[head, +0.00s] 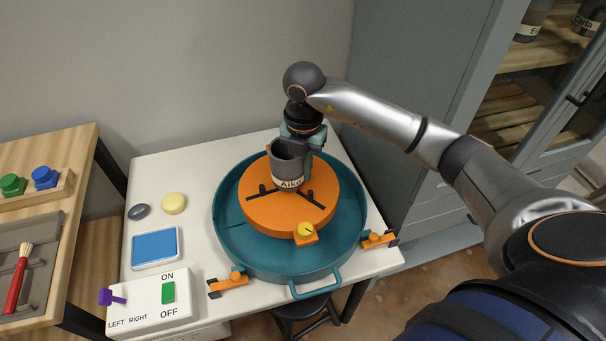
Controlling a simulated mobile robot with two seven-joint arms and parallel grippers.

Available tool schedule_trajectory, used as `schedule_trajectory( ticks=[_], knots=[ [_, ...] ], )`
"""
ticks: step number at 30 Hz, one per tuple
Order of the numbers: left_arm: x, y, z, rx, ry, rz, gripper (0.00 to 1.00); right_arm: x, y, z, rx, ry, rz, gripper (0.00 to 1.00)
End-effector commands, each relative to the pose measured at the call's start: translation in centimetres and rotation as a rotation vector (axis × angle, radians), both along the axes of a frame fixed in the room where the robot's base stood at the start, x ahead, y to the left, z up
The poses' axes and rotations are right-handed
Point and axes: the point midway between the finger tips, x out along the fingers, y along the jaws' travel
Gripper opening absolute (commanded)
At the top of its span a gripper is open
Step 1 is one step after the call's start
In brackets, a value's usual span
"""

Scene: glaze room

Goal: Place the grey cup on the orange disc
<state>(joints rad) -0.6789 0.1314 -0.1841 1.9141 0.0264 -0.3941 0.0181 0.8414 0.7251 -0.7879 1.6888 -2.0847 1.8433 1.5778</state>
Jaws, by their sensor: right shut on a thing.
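The grey cup (287,163) with a label reading "Aiko" is upright near the middle of the orange disc (265,216). The disc lies inside a round teal basin. My right gripper (299,150) comes down from behind the cup and is shut on it at its far side. The cup hides part of the fingers. I cannot tell whether the cup's base touches the disc or is slightly above it. My left gripper is not in view.
The teal basin (229,243) stands on a white table with orange clamps at its front. A switch box (147,304), blue pad (155,247), grey stone and yellow sponge (173,203) lie left. A grey cabinet (425,130) stands close on the right.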

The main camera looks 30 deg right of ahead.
Motion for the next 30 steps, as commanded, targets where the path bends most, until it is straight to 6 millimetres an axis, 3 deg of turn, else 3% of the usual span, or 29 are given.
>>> schedule_trajectory(
  ticks=[4, 14, 15, 22, 30],
  knots=[
    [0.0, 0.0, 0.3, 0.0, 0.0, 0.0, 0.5, -0.1, 0.2, -1.9, 0.002, 0.003, 0.003, 0.0],
    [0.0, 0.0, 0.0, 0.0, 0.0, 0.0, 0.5, 0.0, 0.2, -2.3, 0.002, 0.0, 0.004, 0.0],
    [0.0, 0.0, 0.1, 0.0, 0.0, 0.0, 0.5, -0.1, 0.2, -2.3, 0.001, 0.002, 0.004, 0.11],
    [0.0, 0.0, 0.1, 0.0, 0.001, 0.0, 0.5, -0.1, 0.2, -2.3, 0.001, 0.002, 0.003, 0.37],
    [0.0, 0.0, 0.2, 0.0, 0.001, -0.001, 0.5, -0.1, 0.2, -2.1, 0.001, 0.002, 0.003, 0.37]
  ],
)
